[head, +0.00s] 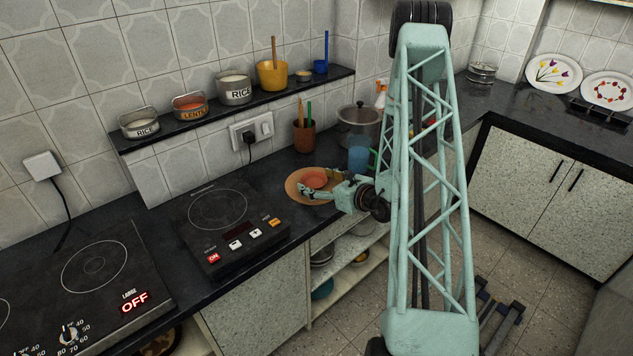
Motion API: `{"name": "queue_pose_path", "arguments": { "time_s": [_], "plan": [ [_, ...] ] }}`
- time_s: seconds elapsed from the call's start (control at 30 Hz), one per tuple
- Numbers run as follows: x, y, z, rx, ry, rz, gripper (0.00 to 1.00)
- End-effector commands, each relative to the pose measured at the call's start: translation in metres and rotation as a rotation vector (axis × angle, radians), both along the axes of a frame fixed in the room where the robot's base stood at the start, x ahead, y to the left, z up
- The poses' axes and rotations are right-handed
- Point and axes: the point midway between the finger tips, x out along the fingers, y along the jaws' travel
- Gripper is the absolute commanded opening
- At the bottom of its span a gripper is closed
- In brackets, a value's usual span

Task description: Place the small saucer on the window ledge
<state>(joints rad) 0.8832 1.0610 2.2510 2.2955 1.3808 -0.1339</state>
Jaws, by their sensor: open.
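A small orange-red saucer (314,177) sits on a larger tan-orange plate (293,192) on the black counter, right of the black hot plate. My gripper (318,183) is open at the plate, with its fingers pointing left around or over the saucer's right side. I cannot tell whether it touches either dish. The gripper partly covers both. A black ledge (176,129) runs along the tiled wall above the counter. No window shows, so I cannot tell for certain that this is the window ledge.

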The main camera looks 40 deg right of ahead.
Motion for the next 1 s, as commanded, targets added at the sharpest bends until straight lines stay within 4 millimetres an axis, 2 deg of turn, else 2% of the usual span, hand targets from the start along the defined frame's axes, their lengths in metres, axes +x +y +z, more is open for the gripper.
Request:
{"name": "queue_pose_path", "arguments": {
  "time_s": [0.33,0.57,1.0],
  "plan": [
    [0.000,0.000,0.004,0.000,0.000,0.000,0.71],
    [-0.020,-0.001,0.010,0.001,0.000,-0.003,0.71],
    [-0.069,-0.001,0.024,0.001,0.001,-0.003,0.71]
  ]
}}
